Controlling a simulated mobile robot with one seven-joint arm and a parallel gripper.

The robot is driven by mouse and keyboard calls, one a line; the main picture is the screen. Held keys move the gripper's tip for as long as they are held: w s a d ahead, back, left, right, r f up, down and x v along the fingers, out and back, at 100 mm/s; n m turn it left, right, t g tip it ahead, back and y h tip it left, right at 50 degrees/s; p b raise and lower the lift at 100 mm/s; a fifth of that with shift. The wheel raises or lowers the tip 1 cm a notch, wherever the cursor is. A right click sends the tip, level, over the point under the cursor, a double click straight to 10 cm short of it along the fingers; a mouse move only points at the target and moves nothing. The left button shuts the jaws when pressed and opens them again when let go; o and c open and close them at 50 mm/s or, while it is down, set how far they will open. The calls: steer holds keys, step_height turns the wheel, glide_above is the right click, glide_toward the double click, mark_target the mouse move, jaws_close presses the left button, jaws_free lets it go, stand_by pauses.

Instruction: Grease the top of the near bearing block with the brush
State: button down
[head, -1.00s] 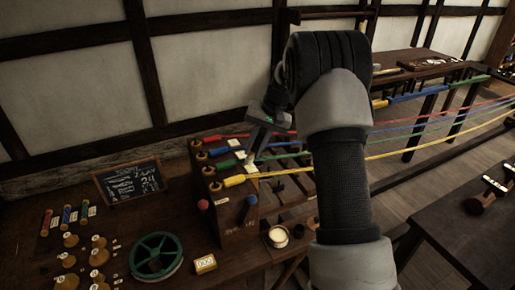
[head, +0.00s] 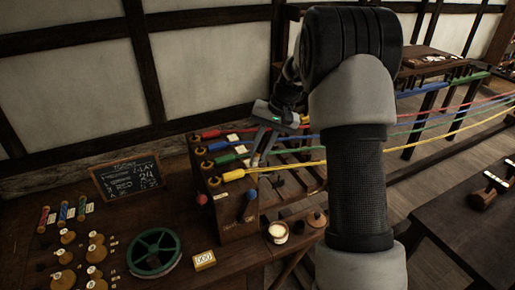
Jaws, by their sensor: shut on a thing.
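My gripper (head: 262,152) points down over the colored strands, just right of the wooden headstock. It is shut on a thin thing, taken to be the brush; the brush is too small and dark to make out clearly, and its tip is lost among the strands. The headstock (head: 237,222) carries red, blue, green and yellow strand ends on its top. I cannot tell which part is the near bearing block, or whether the brush touches anything. A round tin with pale contents, perhaps grease (head: 277,232), stands right of the headstock's foot.
A chalkboard (head: 128,177), a green reel (head: 154,252), a small labelled box (head: 204,260) and several wooden bobbins (head: 66,257) are on the bench at left. Taut strands, such as the yellow one (head: 400,153), run right. A dark table (head: 465,222) stands at right.

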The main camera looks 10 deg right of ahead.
steer(key=shift+s+d+f, duration=0.1)
steer(key=shift+s+d, duration=0.05)
steer(key=shift+s, duration=0.65)
steer(key=shift+w, duration=0.1)
steer(key=shift+w, duration=0.35)
steer(key=shift+w+a+f+p, duration=0.1)
steer(key=shift+w+a+p, duration=0.1)
steer(key=shift+w+p, duration=0.5)
steer(key=shift+w+a+r+p, duration=0.1)
steer(key=shift+w+a+p, duration=0.15)
steer(key=shift+w, duration=0.75)
steer(key=shift+w+a+f+p, duration=0.15)
steer(key=shift+w+p, duration=0.4)
steer(key=shift+w, duration=0.3)
step_height(320, 180, up, 6)
steer(key=p, duration=0.3)
steer(key=shift+r, duration=0.2)
